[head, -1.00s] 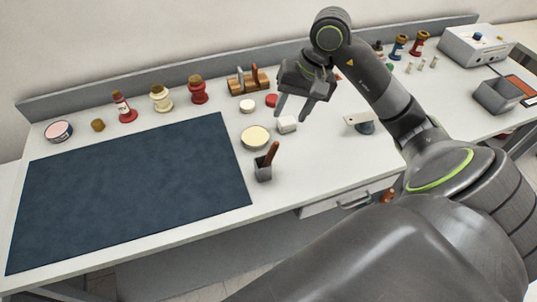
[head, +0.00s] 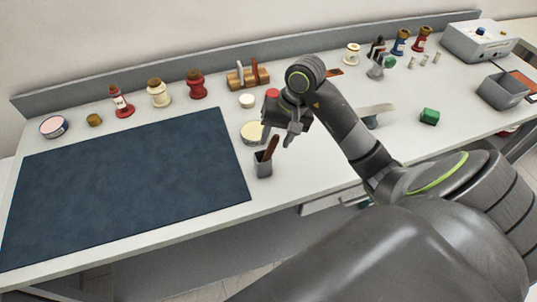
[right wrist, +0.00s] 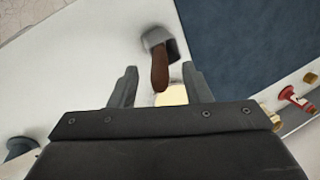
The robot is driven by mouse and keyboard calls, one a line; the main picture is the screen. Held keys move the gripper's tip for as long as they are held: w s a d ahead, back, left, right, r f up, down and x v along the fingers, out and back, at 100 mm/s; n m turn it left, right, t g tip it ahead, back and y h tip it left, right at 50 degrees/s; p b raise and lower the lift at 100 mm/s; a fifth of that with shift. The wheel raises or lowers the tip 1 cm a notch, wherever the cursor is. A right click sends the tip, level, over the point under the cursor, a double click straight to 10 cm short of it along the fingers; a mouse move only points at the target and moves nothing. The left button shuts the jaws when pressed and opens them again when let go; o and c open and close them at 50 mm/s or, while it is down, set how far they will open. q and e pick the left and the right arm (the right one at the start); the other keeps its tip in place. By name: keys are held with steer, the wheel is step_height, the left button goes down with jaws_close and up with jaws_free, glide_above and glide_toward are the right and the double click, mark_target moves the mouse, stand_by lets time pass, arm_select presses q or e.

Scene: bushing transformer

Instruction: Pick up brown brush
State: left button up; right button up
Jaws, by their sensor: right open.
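My right gripper (head: 276,140) is open and empty, just above and around the top of the handle in the head view. I cannot tell whether a finger touches the handle. My left gripper is out of view.
A cream round lid (head: 250,133) lies close behind the cup. The dark mat (head: 125,185) covers the left of the table. Bottles and a wooden tool rack (head: 247,77) stand along the back.

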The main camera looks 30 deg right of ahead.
mark_target(272, 148)
steer(key=b+x, duration=0.3)
steer(key=x, duration=0.1)
steer(key=shift+w+f, duration=0.1)
steer(key=shift+f, duration=0.3)
steer(key=shift+r, duration=0.1)
jaws_close()
